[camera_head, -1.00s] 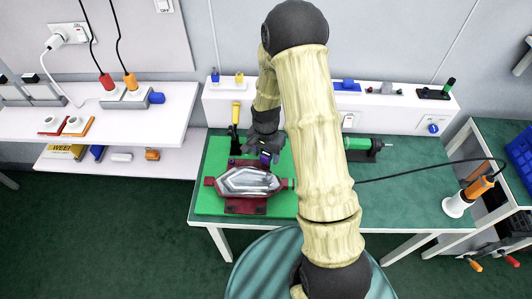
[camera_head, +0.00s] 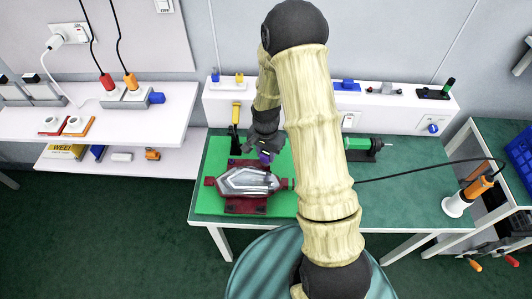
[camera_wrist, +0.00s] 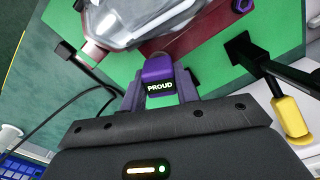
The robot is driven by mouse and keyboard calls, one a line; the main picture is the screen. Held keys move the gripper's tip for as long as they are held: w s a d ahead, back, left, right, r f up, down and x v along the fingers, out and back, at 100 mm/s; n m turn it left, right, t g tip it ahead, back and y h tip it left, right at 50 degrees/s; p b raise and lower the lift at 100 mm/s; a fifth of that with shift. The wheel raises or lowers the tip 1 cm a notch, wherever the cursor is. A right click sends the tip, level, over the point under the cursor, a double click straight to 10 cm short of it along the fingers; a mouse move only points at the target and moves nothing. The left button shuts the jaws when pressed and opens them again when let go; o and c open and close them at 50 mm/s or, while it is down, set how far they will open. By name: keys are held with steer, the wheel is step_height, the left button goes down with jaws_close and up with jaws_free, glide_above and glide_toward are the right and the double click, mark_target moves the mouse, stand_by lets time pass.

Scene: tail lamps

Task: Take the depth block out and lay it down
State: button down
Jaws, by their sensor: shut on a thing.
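My gripper (camera_wrist: 158,88) is shut on a purple block (camera_wrist: 157,70) with a dark label reading "PROUD"; I take this as the depth block. In the head view the purple block (camera_head: 266,157) shows small below my gripper (camera_head: 265,151), at the back edge of the dark red fixture (camera_head: 246,207). A clear and silver tail lamp (camera_head: 247,180) lies in the fixture. The lamp (camera_wrist: 130,20) and fixture (camera_wrist: 192,35) also fill the top of the wrist view. I cannot tell whether the block touches the fixture.
The fixture stands on a green mat (camera_head: 207,201). A yellow-handled tool (camera_head: 235,113) stands behind it; its yellow handle (camera_wrist: 290,117) shows close to the right in the wrist view. A green and black tool (camera_head: 367,145) lies right of my arm. The table's right part (camera_head: 405,190) is mostly clear.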

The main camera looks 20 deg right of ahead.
mark_target(266, 153)
steer(key=shift+r+p, duration=1)
steer(key=shift+r, duration=0.35)
steer(key=shift+r+p, duration=0.6)
steer(key=shift+r, duration=0.2)
